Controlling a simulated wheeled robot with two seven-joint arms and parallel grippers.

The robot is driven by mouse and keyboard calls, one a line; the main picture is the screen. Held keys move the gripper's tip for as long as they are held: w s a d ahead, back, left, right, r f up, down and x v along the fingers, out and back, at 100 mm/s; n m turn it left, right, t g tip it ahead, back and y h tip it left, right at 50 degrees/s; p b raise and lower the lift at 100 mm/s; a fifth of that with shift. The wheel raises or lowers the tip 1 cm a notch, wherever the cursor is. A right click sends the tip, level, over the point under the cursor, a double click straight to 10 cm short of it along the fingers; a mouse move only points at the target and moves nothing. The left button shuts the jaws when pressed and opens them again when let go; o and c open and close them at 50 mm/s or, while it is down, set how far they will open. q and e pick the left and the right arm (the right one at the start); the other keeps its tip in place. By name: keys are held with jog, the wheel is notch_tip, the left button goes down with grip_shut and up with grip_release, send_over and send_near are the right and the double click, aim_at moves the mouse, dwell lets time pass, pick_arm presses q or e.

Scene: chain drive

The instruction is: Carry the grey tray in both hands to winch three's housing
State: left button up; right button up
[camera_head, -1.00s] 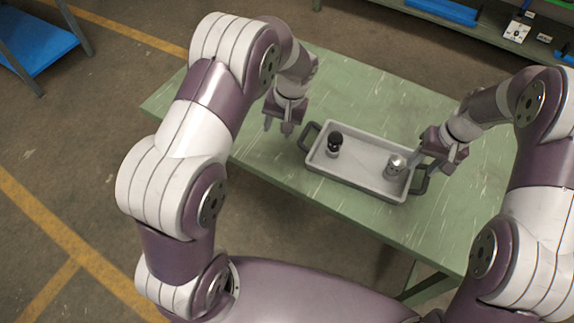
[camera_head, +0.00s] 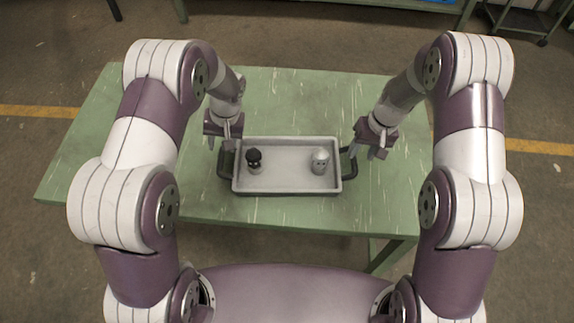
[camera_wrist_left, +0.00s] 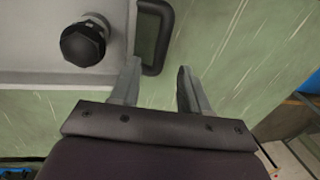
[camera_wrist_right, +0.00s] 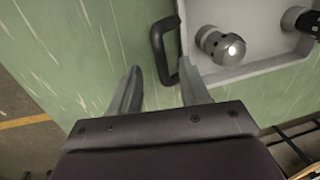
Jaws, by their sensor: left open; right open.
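The grey tray (camera_head: 290,187) lies on the green table with a dark handle at each short end. A black-topped part (camera_head: 254,160) stands in its left half and a silver part (camera_head: 320,161) in its right half. My left gripper (camera_head: 224,144) is open above the left handle (camera_head: 224,165); in the left wrist view that handle (camera_wrist_left: 168,40) lies just beyond the fingertips (camera_wrist_left: 158,75). My right gripper (camera_head: 365,152) is open by the right handle (camera_head: 349,163); in the right wrist view the handle (camera_wrist_right: 157,50) lies between and beyond the fingertips (camera_wrist_right: 160,80). Neither gripper holds anything.
The green table (camera_head: 300,95) is bare behind the tray and at its left. Its front edge runs close below the tray. A green bench or shelf (camera_head: 350,10) and a dark cart (camera_head: 520,20) stand at the back. Yellow lines mark the floor.

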aim_at(221, 155)
pick_arm(q)
jog(key=x, duration=0.7)
jog(key=shift+f, duration=0.1)
pick_arm(e)
jog(key=f, duration=0.4)
jog(key=a+f, duration=0.1)
jog(key=f, duration=0.2)
jog(key=shift+s+a, duration=0.1)
pick_arm(q)
grip_shut()
pick_arm(e)
grip_shut()
jog(key=shift+r, duration=0.1)
